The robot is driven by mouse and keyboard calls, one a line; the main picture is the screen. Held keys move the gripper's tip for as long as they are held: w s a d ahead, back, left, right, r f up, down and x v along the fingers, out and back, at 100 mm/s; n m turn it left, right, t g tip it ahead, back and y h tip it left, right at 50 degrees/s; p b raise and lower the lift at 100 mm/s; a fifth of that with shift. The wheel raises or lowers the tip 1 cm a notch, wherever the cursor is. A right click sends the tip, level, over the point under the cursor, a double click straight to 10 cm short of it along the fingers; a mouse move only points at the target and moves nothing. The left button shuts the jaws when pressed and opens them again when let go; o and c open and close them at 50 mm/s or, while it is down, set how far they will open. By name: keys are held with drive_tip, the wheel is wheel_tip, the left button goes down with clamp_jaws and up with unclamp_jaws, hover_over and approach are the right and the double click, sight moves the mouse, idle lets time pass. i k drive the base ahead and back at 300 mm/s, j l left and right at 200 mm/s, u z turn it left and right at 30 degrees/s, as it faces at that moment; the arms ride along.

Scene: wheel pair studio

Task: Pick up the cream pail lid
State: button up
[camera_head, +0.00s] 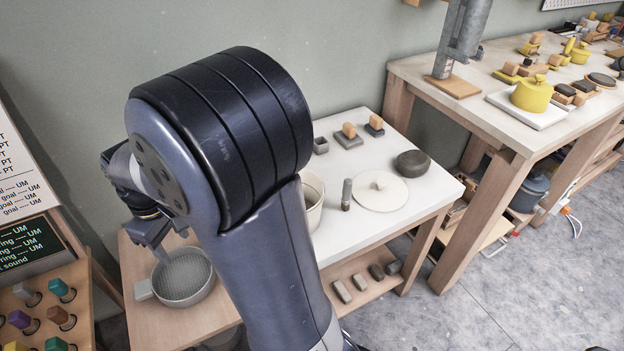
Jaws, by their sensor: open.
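The cream pail lid (367,197), a flat round disc with a small knob on top, lies on the white tabletop near its front edge. A cream pail (314,212) stands to its left, partly hidden behind my arm. My gripper (163,256) is at the left, over the grey round pan on the wooden surface, well away from the lid. It is open, and I see nothing between its fingers. My arm hides part of the gripper and the middle of the scene.
A dark round stone-like piece (412,163) sits just right of the lid, and a small grey cylinder (346,194) stands just left. The grey pan (184,280) is under my gripper. Blocks on bases stand behind the lid. A higher bench (420,72) rises at the right.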

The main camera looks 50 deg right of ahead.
sight(377, 191)
drive_tip(key=k+l+z, duration=0.15)
drive_tip(key=l+z, duration=0.25)
drive_tip(key=l, duration=0.55)
drive_tip(key=l+z, duration=0.35)
drive_tip(key=l, duration=0.65)
drive_tip(key=k, duration=0.05)
